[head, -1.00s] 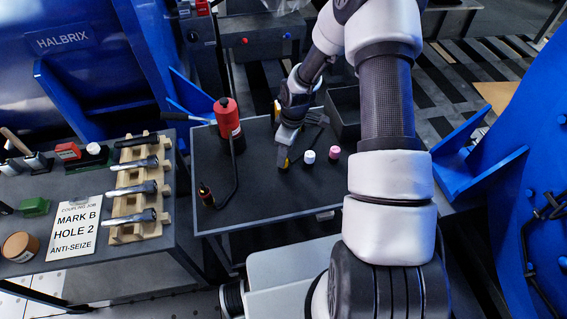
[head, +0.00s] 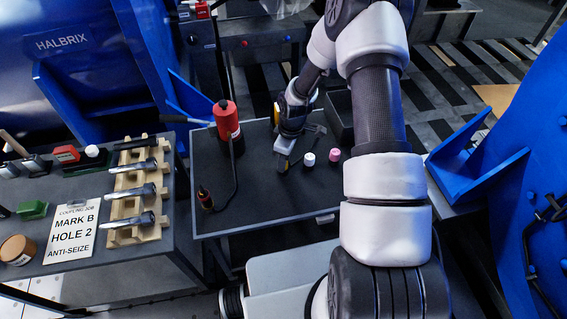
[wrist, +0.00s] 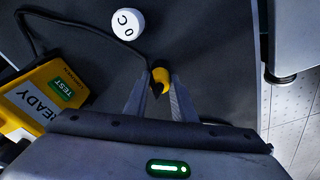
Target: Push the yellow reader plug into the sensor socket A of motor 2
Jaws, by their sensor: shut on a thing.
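The yellow reader plug (wrist: 161,76) is between my fingertips in the wrist view, its yellow end showing beyond them. My gripper (wrist: 158,92) is shut on it. In the head view my gripper (head: 283,163) points down low over the dark middle table, and a bit of yellow shows at its tips. The yellow reader (wrist: 45,98) lies at the left of the wrist view, with READY on its screen and a green TEST label. A dark cable runs from the reader toward the plug. Socket A of motor 2 cannot be made out in either view.
A white cap (head: 308,159) and a pink cap (head: 334,153) stand right of my gripper. A red bottle (head: 227,122) and a dark tool stand left on the dark table (head: 255,205). A dark bin (head: 340,112) is behind. Large blue housings (head: 60,85) flank the tables.

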